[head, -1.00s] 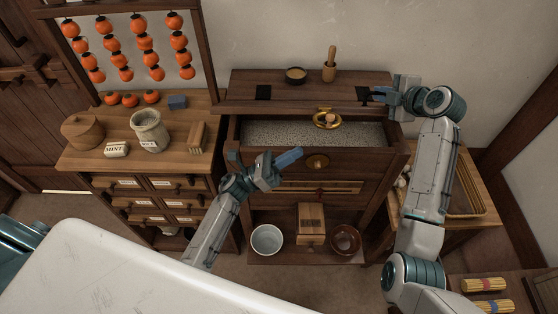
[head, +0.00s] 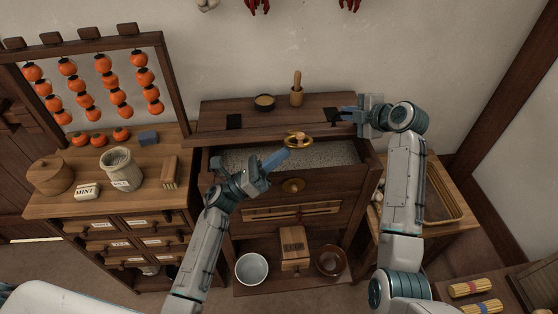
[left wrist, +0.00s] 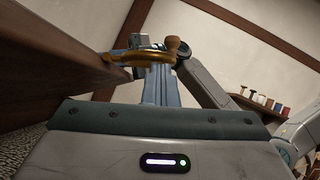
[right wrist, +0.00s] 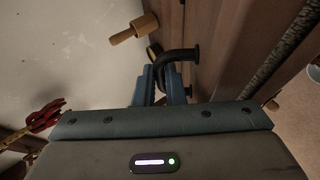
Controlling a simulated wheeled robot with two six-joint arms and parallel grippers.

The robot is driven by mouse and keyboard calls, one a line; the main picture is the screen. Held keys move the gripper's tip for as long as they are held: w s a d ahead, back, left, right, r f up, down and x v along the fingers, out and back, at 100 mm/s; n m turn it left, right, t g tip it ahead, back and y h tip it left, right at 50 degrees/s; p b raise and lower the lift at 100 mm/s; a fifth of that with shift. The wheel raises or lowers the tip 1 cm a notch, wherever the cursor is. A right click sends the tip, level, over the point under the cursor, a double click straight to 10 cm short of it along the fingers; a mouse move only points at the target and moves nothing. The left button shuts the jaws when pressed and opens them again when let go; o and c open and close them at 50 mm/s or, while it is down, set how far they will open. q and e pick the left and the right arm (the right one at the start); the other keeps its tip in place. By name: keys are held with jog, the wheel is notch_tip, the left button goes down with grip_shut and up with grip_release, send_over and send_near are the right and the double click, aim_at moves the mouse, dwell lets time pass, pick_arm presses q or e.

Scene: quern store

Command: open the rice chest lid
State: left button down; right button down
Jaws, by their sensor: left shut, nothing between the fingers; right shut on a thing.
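The rice chest (head: 337,185) stands in the middle of the head view. Its dark wooden lid (head: 205,132) sits back from the chest's front panel, and rice (head: 330,155) shows in the gap. A brass ring with a wooden knob (head: 298,139) is at the lid's front edge. My right gripper (head: 346,115) is shut on a black bar handle at the lid's right; the handle (right wrist: 180,54) shows between its fingers. My left gripper (head: 287,154) is shut and empty over the rice, close to the ring (left wrist: 140,57); I cannot tell if they touch.
Left is a drawer cabinet (head: 110,207) with jars and a lantern rack. Right is a low table (head: 447,230) with a tray. A white bowl (head: 251,269) sits below the chest.

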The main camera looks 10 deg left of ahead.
jog(key=shift+r, duration=0.1)
pick_arm(q)
jog(key=shift+w+r, duration=0.1)
jog(key=shift+r, duration=0.2)
pick_arm(e)
jog(key=c, duration=1.5)
grip_release()
